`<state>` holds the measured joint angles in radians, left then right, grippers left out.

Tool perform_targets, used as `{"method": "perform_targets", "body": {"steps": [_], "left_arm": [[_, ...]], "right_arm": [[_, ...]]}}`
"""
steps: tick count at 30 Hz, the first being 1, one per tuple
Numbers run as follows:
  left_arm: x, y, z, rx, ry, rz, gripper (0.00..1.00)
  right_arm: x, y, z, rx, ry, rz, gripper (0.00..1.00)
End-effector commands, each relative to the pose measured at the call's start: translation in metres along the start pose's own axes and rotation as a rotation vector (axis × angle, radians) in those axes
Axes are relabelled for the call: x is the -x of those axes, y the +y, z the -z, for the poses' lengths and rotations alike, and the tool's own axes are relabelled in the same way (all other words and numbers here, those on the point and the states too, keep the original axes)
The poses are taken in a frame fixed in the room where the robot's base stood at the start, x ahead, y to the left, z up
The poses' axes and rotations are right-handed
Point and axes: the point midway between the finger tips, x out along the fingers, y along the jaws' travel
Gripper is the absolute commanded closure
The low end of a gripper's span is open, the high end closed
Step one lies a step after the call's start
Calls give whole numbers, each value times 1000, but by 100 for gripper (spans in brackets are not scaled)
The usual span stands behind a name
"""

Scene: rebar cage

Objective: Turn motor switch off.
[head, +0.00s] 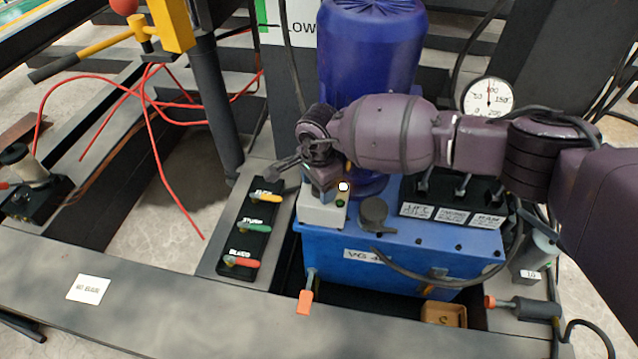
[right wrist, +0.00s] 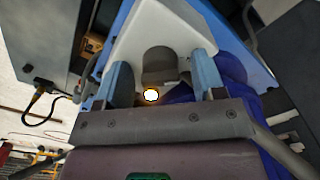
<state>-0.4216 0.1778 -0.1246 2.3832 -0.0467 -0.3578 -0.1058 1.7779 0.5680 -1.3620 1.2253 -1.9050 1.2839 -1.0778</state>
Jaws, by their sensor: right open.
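The motor switch box (head: 322,214) is a pale box on the left end of the blue power unit (head: 400,244). It has a small green button or lamp (head: 340,203) on it. In the right wrist view the pale box (right wrist: 170,28) carries a dark grey rounded switch knob (right wrist: 158,64). My right gripper (head: 324,188) is over the box from above. Its two blue-grey fingers stand open on either side of the knob in the right wrist view (right wrist: 161,66), with visible gaps. A bright white round spot (right wrist: 151,95) shows below the knob. In the head view the gripper hides the knob.
A purple motor (head: 368,50) rises behind my right arm. A black panel with yellow, green and red levers (head: 243,228) lies left of the box. A round gauge (head: 488,98), labelled valves (head: 450,195) and a dark cap (head: 374,212) are to the right.

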Motion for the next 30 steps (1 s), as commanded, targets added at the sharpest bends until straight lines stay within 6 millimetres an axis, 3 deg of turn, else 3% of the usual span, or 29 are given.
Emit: {"method": "perform_targets", "body": {"steps": [8,21,30], "left_arm": [[2,-3,8,3,8,5,57],[9,-5,1,44,-27,8,57],[11,-4,-11,57,-61,7,57]], "right_arm": [[25,-1,1,0,4,6,37],[100,-1,1,0,5,7,37],[108,0,0,0,0,-1,37]]}}
